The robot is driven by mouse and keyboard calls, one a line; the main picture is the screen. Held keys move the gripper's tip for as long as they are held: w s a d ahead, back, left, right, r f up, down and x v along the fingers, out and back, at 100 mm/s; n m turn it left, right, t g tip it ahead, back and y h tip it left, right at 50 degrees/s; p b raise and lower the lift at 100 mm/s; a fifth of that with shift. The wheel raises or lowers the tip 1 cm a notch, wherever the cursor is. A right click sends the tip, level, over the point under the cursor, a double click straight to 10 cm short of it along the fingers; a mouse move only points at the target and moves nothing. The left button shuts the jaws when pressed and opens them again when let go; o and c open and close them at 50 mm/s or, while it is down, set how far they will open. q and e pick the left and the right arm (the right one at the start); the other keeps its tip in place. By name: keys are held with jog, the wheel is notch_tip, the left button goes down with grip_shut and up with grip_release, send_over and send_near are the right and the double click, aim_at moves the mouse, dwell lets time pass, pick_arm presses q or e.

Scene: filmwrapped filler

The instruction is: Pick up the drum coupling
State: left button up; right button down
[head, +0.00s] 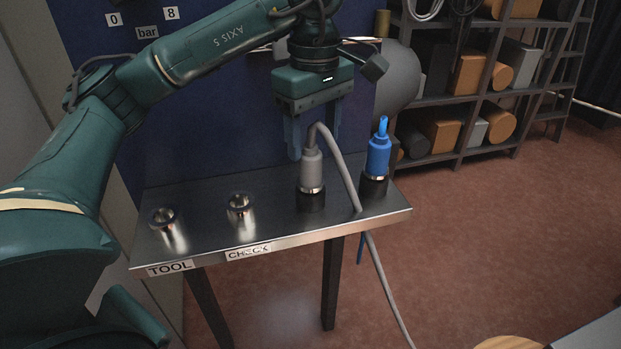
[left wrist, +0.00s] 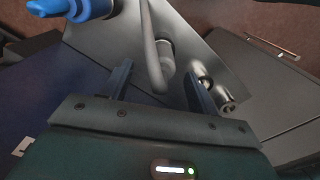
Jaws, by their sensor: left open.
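Two couplings stand upright in dark holders on a metal shelf table (head: 270,225); no readable label tells which is the drum coupling. The grey coupling (head: 312,172) has a grey hose (head: 348,178) looping from its top and down over the front edge. The blue coupling (head: 378,156) stands to its right. My left gripper (head: 314,145) is open above and around the top of the grey coupling, pointing down. In the left wrist view, the grey coupling (left wrist: 165,52) and its hose lie between and beyond the open fingers. The blue coupling (left wrist: 88,8) is at the upper left.
Two empty-looking metal sockets, one left (head: 164,219) and one nearer the middle (head: 240,207), sit above the TOOL (head: 170,268) and CHECK (head: 248,252) labels. A blue panel (head: 215,130) stands behind the table. Loaded shelves (head: 450,115) stand at back right; red floor is open.

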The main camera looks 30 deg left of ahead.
aim_at(310, 175)
pick_arm(q)
jog(key=shift+s+a+f, duration=0.1)
jog(key=shift+f, duration=1.4)
jog(key=shift+s+a+f, duration=0.1)
jog(key=shift+f, duration=1.4)
jog(key=shift+c, duration=0.4)
jog(key=c, duration=1.1)
